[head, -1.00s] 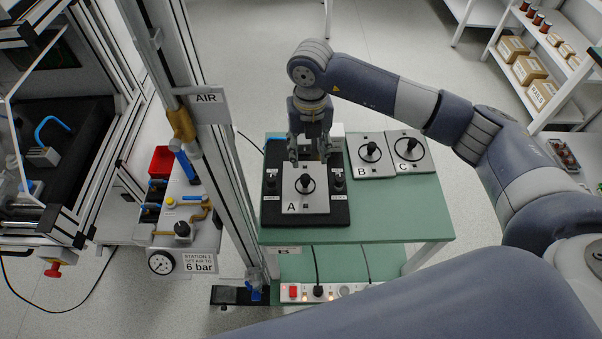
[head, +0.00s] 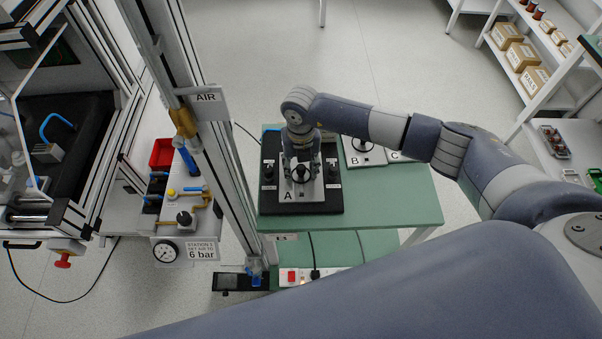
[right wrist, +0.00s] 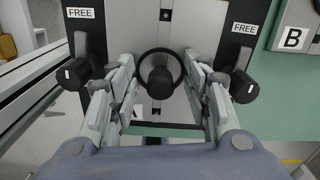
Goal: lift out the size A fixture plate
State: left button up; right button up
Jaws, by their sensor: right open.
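The size A fixture plate (head: 301,199) is a pale plate marked A, seated on a black base (head: 330,206) on the green table. It also shows in the right wrist view (right wrist: 197,30), with a dark round knob (right wrist: 157,82) inside a black ring at its middle. My right gripper (head: 301,168) is over the plate's knob. In the right wrist view its open fingers (right wrist: 158,92) stand on either side of the knob and ring, and I see no firm grip on it. Black clamp knobs (right wrist: 75,73) (right wrist: 242,86) beside the plate have FREE labels. My left gripper is out of view.
Plates B (head: 364,153) and C (head: 398,157) lie to the right on the green table (head: 400,205), C partly behind my arm. An upright metal post (head: 215,150) with an AIR sign stands close on the left. The table's front right is clear.

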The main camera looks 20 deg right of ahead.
jog(key=shift+c, duration=0.4)
grip_shut()
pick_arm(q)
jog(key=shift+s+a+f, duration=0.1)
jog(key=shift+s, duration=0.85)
pick_arm(e)
jog(key=shift+r, duration=0.1)
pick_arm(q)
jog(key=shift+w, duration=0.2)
pick_arm(e)
jog(key=shift+r, duration=0.1)
